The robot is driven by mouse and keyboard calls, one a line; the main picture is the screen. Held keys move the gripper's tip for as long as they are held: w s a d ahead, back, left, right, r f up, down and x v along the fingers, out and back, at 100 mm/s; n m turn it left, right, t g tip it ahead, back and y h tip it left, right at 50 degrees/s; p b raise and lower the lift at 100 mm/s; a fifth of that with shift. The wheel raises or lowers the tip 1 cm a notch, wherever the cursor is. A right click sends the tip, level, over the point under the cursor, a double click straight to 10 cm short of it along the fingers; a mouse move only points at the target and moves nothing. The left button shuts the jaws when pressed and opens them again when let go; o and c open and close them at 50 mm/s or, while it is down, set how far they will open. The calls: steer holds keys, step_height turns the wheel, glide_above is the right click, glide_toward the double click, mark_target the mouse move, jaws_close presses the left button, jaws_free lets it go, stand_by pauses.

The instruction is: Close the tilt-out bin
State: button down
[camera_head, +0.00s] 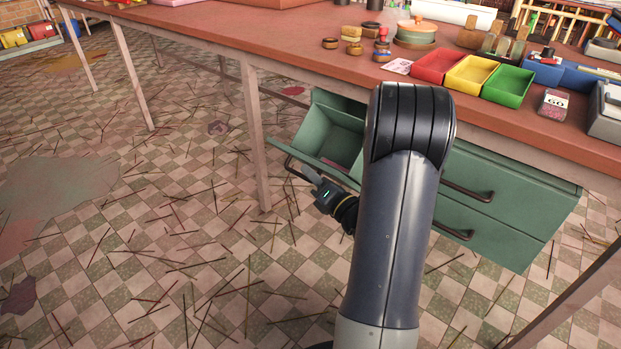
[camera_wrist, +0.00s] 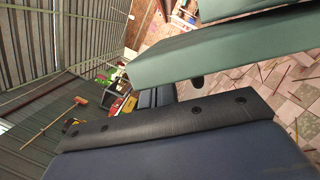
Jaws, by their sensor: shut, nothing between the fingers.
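The green tilt-out bin (camera_head: 318,135) hangs under the red table and is tilted outward at the left of the green cabinet. My arm hides the right side of the bin. In the wrist view, a green panel edge (camera_wrist: 215,50), probably the bin's, lies across the top right, above the dark gripper body (camera_wrist: 165,125).
The cabinet's drawers with dark handles (camera_head: 468,190) are right of my arm. The red tabletop (camera_head: 270,50) overhangs the bin, and a table leg (camera_head: 254,135) stands just left of it. The tiled floor (camera_head: 180,270) is littered with thin sticks.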

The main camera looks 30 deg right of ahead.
steer(key=shift+r, duration=0.1)
steer(key=w+d+r+m+p, duration=0.3)
steer(key=d+r+m+p, duration=0.2)
steer(key=d+p, duration=0.5)
steer(key=shift+w+d+r+g+h+p, duration=0.15)
steer(key=shift+w+r+g+h+p, duration=0.2)
steer(key=shift+r+p, duration=1)
steer(key=shift+f, duration=0.3)
